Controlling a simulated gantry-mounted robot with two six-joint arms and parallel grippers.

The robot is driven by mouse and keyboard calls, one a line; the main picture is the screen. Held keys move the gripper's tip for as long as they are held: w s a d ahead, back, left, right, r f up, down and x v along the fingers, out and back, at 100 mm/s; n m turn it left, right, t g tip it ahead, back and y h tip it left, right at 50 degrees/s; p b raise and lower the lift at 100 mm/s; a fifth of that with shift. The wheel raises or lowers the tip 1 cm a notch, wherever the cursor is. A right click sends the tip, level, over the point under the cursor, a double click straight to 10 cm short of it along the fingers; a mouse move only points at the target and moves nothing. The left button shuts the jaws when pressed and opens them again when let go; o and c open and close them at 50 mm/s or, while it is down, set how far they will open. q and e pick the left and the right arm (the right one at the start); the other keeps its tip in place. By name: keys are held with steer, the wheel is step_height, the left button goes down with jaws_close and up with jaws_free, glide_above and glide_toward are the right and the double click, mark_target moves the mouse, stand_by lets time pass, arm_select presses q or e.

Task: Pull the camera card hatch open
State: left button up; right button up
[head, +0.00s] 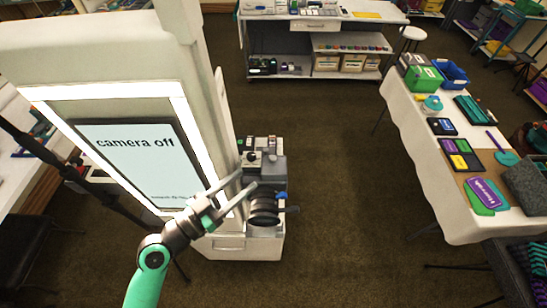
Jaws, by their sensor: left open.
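The camera (270,168) has a grey and black body and a thick black lens (264,212). It sits on a white ledge at the right side of the photo booth. A small blue part (281,195) and a dark grey piece beside it show right of the lens. I cannot make out the card hatch or whether it is open. My left gripper (249,178) comes from below with its two fingers apart and nothing visible between them. Its tips overlap the camera's left side in the picture; contact cannot be told. My right gripper is not in view.
The booth's screen (140,158) reads "camera off". A white drawer front (232,243) is below the camera. A dark tripod leg (70,175) crosses the left. A white-clothed table (418,150) with props stands at right. Open carpet (335,190) lies between.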

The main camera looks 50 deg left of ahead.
mark_target(271, 159)
arm_select(q)
steer(key=w+p, duration=0.3)
steer(key=w, duration=0.7)
steer(key=shift+r, duration=0.15)
steer(key=shift+w, duration=0.55)
steer(key=shift+c, duration=0.3)
jaws_close()
